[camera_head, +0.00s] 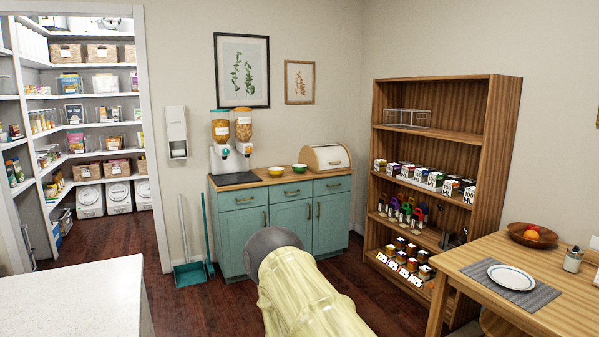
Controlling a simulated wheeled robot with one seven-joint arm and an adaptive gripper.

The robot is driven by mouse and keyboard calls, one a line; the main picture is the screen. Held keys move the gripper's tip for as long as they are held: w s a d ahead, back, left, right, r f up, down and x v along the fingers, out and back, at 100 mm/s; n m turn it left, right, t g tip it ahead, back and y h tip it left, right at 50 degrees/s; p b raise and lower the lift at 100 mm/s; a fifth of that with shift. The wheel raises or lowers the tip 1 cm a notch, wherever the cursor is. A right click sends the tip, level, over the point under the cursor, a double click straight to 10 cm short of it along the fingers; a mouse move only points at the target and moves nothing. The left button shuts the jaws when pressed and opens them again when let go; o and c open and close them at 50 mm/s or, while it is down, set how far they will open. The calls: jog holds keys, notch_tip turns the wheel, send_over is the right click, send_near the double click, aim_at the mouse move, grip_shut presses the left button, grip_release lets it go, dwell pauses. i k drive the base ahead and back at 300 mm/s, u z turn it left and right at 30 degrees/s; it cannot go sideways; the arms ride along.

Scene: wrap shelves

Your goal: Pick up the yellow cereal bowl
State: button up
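My arm rises from the bottom edge, in front of the cabinet's lower part and the floor. My gripper's fingers do not show, and nothing is seen touching the bowl.
A cereal dispenser (233,150) stands at the counter's left end and a bread box (326,158) at its right. A filled wooden shelf (447,98) and a table (565,310) are on the right. A white counter (75,297) is front left. Dark floor lies between.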

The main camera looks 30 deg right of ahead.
aim_at(276, 172)
jog(key=k, duration=0.6)
jog(key=z, duration=0.35)
jog(key=i, duration=1)
jog(key=z, duration=0.7)
jog(key=i, duration=3.8)
jog(key=u, duration=0.45)
